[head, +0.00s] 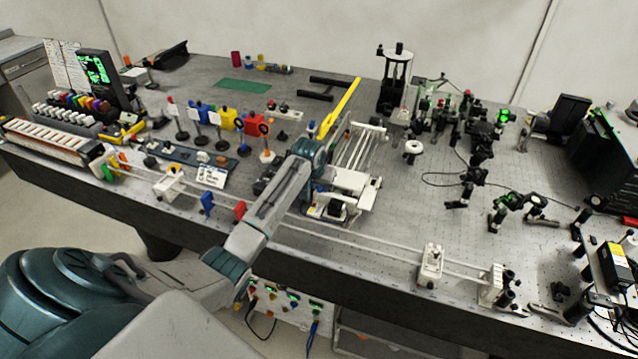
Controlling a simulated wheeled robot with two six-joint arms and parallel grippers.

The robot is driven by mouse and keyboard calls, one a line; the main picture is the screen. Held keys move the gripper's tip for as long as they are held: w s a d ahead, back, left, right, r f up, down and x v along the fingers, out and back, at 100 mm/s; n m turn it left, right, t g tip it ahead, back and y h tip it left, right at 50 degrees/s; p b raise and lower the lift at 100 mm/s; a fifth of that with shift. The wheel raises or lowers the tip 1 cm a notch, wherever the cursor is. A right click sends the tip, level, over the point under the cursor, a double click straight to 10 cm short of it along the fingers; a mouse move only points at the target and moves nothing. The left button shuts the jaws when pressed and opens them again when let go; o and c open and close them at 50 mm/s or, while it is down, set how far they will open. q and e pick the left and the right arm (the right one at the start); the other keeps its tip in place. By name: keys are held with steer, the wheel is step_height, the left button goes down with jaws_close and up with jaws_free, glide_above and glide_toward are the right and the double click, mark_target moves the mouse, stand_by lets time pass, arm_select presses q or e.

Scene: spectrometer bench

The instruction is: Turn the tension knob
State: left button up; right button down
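I cannot single out the tension knob for certain. A white apparatus with parallel rods (362,150) stands mid-bench, with a white block (350,184) and a small dark round part (337,209) at its near end. My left arm reaches over the front edge of the bench. Its wrist end, with the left gripper (312,152), is just left of this apparatus. The fingers do not show clearly, so neither their opening nor any contact can be told. My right gripper is out of view.
A long white rail (380,246) with a white carriage (430,264) runs along the front edge. A black-framed tower (397,78) stands behind, and several optic mounts (475,135) fill the right. A yellow bar (342,104) lies behind the wrist.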

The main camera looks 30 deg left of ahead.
arm_select(q)
steer(key=shift+c, duration=0.4)
jaws_close()
steer(key=shift+n, duration=0.3)
